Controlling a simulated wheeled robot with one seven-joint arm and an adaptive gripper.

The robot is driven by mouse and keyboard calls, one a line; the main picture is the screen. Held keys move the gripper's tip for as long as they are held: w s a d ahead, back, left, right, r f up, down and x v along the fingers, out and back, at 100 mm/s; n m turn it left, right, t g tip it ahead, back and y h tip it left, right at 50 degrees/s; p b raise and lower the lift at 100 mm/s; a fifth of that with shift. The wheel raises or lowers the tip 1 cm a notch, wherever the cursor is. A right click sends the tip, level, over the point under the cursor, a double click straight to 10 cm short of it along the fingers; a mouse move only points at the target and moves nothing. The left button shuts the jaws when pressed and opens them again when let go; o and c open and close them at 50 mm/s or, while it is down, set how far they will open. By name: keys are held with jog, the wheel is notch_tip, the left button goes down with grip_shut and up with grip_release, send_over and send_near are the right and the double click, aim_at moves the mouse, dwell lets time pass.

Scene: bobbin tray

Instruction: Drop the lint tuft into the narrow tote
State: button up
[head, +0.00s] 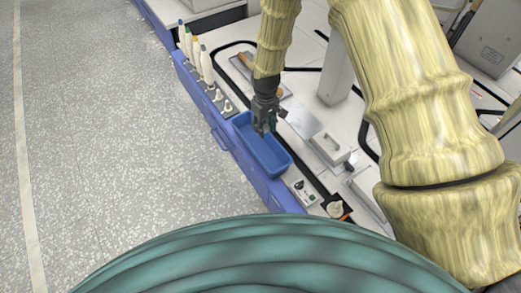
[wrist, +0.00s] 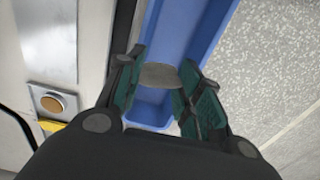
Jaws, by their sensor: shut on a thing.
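The narrow tote (head: 268,155) is a long blue open bin along the bench's left edge in the head view. It also shows beneath my gripper in the wrist view (wrist: 190,30). My gripper (head: 265,130) is over the far part of the tote in the head view. In the wrist view its fingers (wrist: 160,82) are shut on a small flat-looking grey-beige piece, which I take to be the lint tuft (wrist: 160,75). The tuft is held above the tote. In the head view the fingers hide the tuft, and the exact height above the tote cannot be told.
White cones (head: 196,50) stand along the bench edge beyond the tote. A light grey box (head: 330,148) is to the right, and a small panel with knobs (head: 303,192) is near the tote's close end. A black tray (head: 348,203) lies further right. The floor at left is clear.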

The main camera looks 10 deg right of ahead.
jog(key=o, duration=0.7)
notch_tip(320, 180, up, 12)
jog(key=shift+f, duration=0.1)
dwell(0.6)
dwell(0.4)
